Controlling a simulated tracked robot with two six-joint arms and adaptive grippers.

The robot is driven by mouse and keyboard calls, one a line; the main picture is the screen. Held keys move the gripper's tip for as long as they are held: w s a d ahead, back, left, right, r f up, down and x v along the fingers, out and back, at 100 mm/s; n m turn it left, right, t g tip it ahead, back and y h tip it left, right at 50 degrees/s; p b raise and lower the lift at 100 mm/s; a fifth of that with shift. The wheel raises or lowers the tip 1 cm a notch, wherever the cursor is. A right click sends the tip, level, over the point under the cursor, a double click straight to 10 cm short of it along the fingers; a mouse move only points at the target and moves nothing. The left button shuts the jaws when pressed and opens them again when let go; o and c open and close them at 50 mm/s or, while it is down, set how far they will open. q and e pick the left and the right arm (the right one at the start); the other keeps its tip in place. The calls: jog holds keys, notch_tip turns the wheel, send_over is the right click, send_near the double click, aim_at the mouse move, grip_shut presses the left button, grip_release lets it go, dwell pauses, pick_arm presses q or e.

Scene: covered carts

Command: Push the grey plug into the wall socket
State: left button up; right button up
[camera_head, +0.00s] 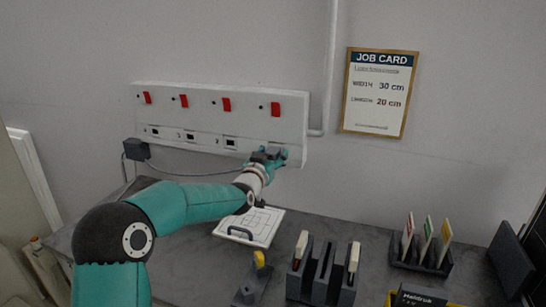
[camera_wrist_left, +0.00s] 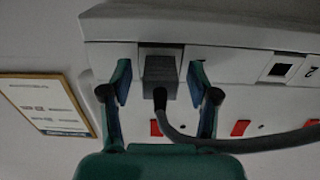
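A long white socket panel (camera_head: 215,115) with red switches is fixed to the wall. In the left wrist view the panel (camera_wrist_left: 225,60) appears upside down. My left gripper (camera_head: 268,154) is at the panel's right-end socket. In the left wrist view the grey plug (camera_wrist_left: 160,72) sits at that socket, between the fingers of my left gripper (camera_wrist_left: 160,82). The fingers are open, with a gap on each side of the plug. The plug covers the socket face; I cannot tell how deep its pins are. My right gripper is not in view.
A grey cable (camera_wrist_left: 220,145) runs from the plug to a dark box (camera_head: 136,149) left of the panel. On the grey bench (camera_head: 365,235) are a white board (camera_head: 262,220), holders (camera_head: 320,270) and a rack (camera_head: 420,255) with coloured cards. A job card (camera_head: 379,92) hangs on the wall.

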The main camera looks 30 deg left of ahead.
pick_arm(q)
jog(key=shift+s, duration=0.15)
jog(key=v, duration=1.1)
jog(key=shift+s, duration=0.35)
jog(key=shift+f, duration=0.15)
